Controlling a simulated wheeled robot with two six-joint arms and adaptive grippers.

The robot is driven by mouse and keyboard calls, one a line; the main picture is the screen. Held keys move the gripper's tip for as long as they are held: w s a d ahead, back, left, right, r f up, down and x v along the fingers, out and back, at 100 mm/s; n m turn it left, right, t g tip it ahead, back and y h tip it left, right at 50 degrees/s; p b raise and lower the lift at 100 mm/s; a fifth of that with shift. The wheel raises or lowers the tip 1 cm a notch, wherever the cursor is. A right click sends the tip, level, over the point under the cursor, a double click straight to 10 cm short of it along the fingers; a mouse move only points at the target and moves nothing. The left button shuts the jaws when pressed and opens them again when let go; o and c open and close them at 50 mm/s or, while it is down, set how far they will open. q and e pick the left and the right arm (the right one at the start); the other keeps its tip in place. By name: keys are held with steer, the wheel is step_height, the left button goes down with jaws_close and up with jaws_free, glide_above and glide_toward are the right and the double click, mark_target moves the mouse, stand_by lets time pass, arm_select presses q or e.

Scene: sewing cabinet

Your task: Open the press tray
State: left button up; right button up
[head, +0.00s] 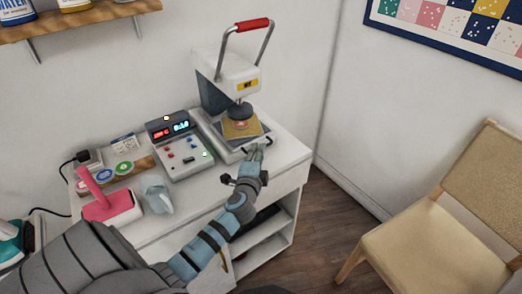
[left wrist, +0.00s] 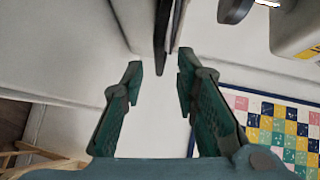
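The press (head: 232,78) is a white machine with a raised red-topped lever, standing on the white cabinet. Its tray (head: 260,131) is a flat dark plate at the base, under the round dark press head (head: 238,110). A tan patch (head: 240,127) lies on the plate. My left gripper (head: 257,152) is at the front edge of the press base, close to the tray. In the left wrist view my gripper (left wrist: 160,75) is open, with a dark edge-on bar (left wrist: 163,38) ahead between its fingertips. Contact cannot be told. My right gripper is out of view.
A control box (head: 182,150) with red and blue displays stands left of the press. A pink-handled tool (head: 105,202) and a pale grey object (head: 157,193) stand nearer. A tan chair (head: 432,240) is at the right. Floor between cabinet and chair is clear.

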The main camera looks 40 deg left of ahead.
arm_select(q)
steer(key=x, duration=0.3)
steer(key=shift+w+a+f+b, duration=0.1)
steer(key=shift+w+f+b, duration=0.1)
steer(key=shift+b, duration=0.1)
steer(key=shift+w+a, duration=0.25)
steer(key=shift+w, duration=0.25)
